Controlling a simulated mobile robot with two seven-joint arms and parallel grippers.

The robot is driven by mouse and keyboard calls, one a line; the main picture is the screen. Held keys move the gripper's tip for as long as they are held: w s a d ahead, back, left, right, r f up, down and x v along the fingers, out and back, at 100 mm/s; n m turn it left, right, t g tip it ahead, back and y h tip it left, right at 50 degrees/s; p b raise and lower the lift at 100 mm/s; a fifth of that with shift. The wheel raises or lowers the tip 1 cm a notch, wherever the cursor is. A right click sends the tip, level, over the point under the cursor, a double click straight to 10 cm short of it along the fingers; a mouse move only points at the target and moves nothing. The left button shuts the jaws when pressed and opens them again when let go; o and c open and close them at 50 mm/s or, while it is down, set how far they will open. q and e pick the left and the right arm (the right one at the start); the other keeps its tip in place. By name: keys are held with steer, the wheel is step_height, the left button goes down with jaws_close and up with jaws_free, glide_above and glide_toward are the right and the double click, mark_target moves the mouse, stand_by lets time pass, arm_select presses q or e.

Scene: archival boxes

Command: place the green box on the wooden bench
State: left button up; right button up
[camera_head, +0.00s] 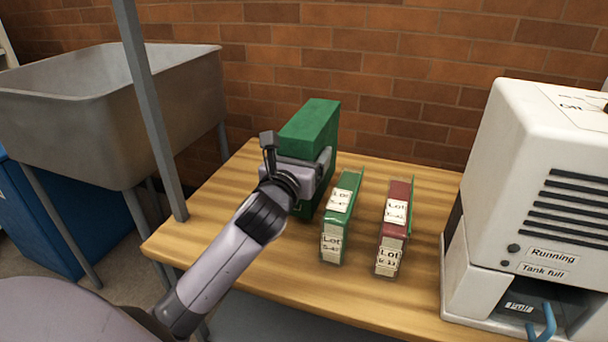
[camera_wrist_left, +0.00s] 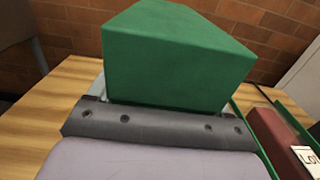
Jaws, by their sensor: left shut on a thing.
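A plain green box (camera_head: 311,128) stands upright in the grip of my left gripper (camera_head: 308,174), over the back part of the wooden bench (camera_head: 410,300). My left gripper is shut on it and covers its middle. The box's top and side also show in the left wrist view (camera_wrist_left: 175,65), above the gripper's edge. I cannot tell whether its underside touches the bench. My right gripper is out of view.
A green box with "Lot" labels (camera_head: 341,210) and a dark red one (camera_head: 398,205) stand to the right on the bench. A white machine (camera_head: 535,180) is at the far right. A grey sink (camera_head: 120,120) and post (camera_head: 150,100) are at left. Brick wall behind.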

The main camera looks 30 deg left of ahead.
arm_select(q)
step_height(320, 180, down, 3)
steer(key=shift+b, duration=0.7)
steer(key=shift+f, duration=0.2)
steer(key=shift+r, duration=0.1)
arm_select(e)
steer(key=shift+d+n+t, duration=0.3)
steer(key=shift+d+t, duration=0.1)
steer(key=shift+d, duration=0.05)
arm_select(q)
steer(key=o, duration=1.5)
steer(key=shift+f, duration=0.2)
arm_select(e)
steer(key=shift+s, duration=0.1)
arm_select(q)
steer(key=shift+r, duration=0.1)
